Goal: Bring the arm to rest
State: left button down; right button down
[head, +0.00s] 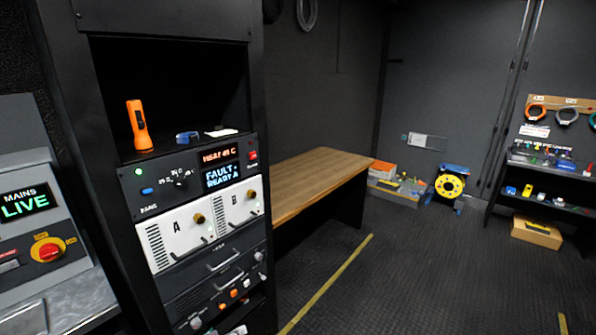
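Neither of my grippers and neither of my arms shows in the head view. I cannot see whether either gripper is open or holds anything. Nearest me is a black equipment rack (262,110) at the left. Its fan panel (150,202) has lit displays, one reading "FAULT" and "READY A". Below it are two white modules, A (178,240) and B (238,212), side by side in the rack.
An orange flashlight (139,125) stands upright in the rack's open bay. A mains panel (35,215) reading "LIVE" is at far left. A wooden bench (315,180) stands behind the rack. A cable reel (450,186) and shelves (550,165) are farther right. The middle floor is clear.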

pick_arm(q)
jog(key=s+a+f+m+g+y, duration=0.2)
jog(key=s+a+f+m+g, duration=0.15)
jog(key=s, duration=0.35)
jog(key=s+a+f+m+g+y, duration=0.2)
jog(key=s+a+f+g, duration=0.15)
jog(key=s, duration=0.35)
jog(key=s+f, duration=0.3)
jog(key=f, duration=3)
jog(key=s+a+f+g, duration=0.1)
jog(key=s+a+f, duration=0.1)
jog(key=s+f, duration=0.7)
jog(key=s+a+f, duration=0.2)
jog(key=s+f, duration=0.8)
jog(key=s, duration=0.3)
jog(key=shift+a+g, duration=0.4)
